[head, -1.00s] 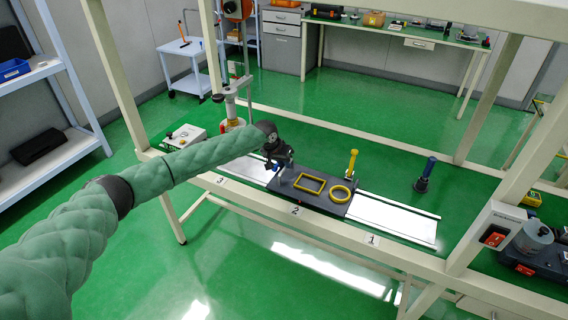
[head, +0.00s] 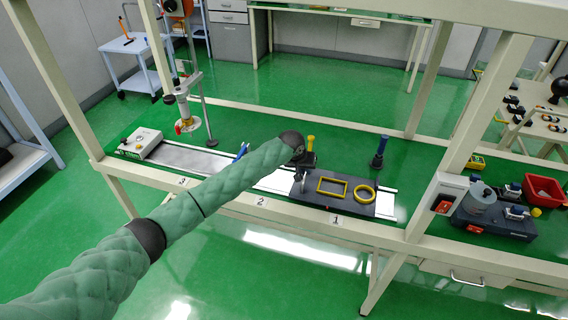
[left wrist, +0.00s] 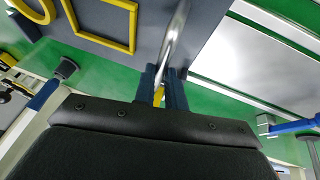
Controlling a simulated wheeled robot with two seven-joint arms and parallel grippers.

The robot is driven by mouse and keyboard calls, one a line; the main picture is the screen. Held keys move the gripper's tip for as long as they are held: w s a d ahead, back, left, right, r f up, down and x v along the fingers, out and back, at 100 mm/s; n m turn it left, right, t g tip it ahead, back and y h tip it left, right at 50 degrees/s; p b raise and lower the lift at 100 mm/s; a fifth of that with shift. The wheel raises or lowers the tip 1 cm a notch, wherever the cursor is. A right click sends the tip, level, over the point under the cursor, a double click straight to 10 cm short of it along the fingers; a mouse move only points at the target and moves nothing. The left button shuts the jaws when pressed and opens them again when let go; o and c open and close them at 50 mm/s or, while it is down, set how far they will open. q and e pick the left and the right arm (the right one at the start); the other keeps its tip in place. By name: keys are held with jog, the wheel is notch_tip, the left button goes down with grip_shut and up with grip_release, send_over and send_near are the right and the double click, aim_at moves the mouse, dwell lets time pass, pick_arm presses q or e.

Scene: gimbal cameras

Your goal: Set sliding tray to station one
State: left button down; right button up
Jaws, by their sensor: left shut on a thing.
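The sliding tray (head: 332,187) is a dark grey plate with a yellow rectangular frame and a yellow ring on top. It sits on a bright metal rail (head: 180,157), toward its right end and roughly behind the label 1 (head: 336,220). My left gripper (head: 303,160) is at the tray's left end. In the left wrist view, its dark blue fingers (left wrist: 162,88) are shut on the tray's curved metal handle (left wrist: 176,38). The handle's grip is mostly hidden by my arm in the head view. My right gripper is out of view.
Label 2 (head: 261,202) and label 3 (head: 182,182) mark the front beam farther left. A blue-topped post (head: 380,152) stands behind the tray. A press-like stand (head: 185,105) is over the rail's left part. A switch box (head: 447,195) is at the right.

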aim_at(315, 185)
pick_arm(q)
jog(key=d, duration=0.2)
jog(key=s+d, duration=0.1)
jog(key=d, duration=0.1)
jog(key=shift+s, duration=0.2)
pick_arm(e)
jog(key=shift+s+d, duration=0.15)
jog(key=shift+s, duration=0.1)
pick_arm(q)
jog(key=shift+s, duration=0.1)
jog(key=c, duration=1.5)
grip_release()
jog(key=shift+d, duration=0.2)
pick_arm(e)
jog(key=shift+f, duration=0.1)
pick_arm(q)
jog(key=shift+o, duration=0.2)
jog(key=shift+a, duration=0.1)
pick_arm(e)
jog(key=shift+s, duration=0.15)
pick_arm(q)
jog(key=shift+a+r, duration=0.1)
jog(key=shift+r, duration=0.15)
jog(key=b+v, duration=0.2)
jog(key=v, duration=0.5)
jog(key=shift+b, duration=0.35)
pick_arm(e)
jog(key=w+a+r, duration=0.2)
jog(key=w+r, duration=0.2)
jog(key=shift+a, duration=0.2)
